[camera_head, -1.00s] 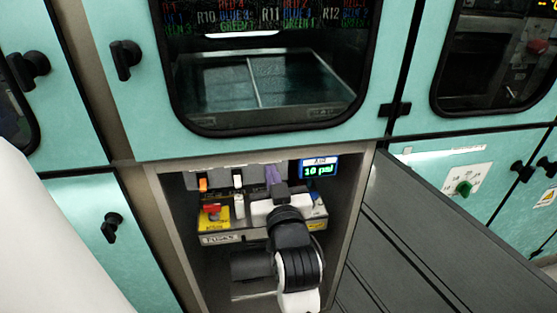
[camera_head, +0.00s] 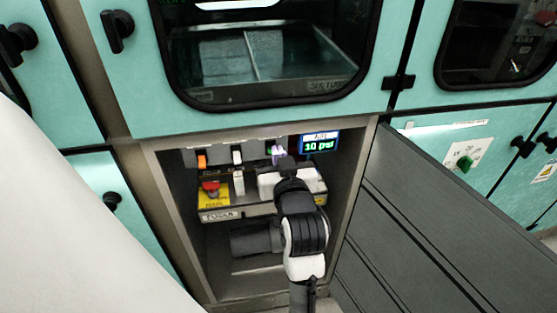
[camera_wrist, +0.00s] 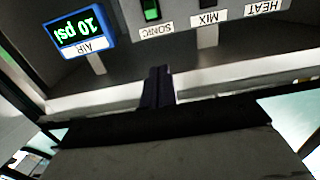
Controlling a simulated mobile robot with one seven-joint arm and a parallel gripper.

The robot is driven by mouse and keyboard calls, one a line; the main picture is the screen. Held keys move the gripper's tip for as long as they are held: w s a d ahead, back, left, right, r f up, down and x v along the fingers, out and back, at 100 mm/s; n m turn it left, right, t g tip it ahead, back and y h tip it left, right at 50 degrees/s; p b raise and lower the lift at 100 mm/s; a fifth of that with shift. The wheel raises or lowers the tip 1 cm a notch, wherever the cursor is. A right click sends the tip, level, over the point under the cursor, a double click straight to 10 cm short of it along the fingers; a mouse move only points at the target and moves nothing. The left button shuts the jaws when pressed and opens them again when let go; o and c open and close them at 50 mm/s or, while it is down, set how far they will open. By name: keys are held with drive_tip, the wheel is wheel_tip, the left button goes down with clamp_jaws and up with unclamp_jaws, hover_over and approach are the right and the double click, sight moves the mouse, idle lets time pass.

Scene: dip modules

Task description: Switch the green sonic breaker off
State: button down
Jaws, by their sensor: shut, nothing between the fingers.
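The green sonic breaker (camera_wrist: 151,10) shows at the top edge of the wrist view, partly cut off, above its label SONIC (camera_wrist: 156,29); that view is upside down. I cannot tell its switch position for sure. In the head view only a green sliver of the breaker (camera_head: 269,150) shows, the rest hidden behind my fingers. My gripper (camera_wrist: 158,72) is shut and empty, its narrow purple fingers together. It points at the panel close to the sonic breaker, with a visible gap in the wrist view. In the head view my gripper (camera_head: 279,152) is inside the cubby.
An orange breaker (camera_head: 201,161) and a white breaker (camera_head: 237,156) are to the left. The blue-framed AIR display (camera_head: 319,144) reads 10 psi, close on the right. A red knob on a yellow plate (camera_head: 211,190) sits below. The metal cubby walls are close on both sides.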

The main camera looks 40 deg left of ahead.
drive_tip(key=w+a+b, duration=0.1)
drive_tip(key=b, duration=0.1)
drive_tip(key=p, duration=0.3)
hover_over(270, 148)
drive_tip(key=d, duration=0.1)
drive_tip(key=shift+s+d, duration=0.15)
drive_tip(key=shift+s, duration=0.2)
drive_tip(key=shift+s+d+f, duration=0.15)
drive_tip(key=shift+d+f, duration=0.05)
drive_tip(key=shift+f, duration=0.5)
drive_tip(key=shift+s+d+f, duration=0.15)
drive_tip(key=shift+d+f, duration=0.05)
drive_tip(key=shift+f, duration=0.45)
drive_tip(key=shift+s+d+f, duration=0.15)
drive_tip(key=shift+d+f, duration=0.05)
drive_tip(key=shift+f, duration=0.5)
drive_tip(key=shift+f, duration=0.1)
drive_tip(key=shift+f+b, duration=0.2)
drive_tip(key=shift+b, duration=0.35)
drive_tip(key=shift+d+t, duration=0.1)
drive_tip(key=shift+t, duration=0.2)
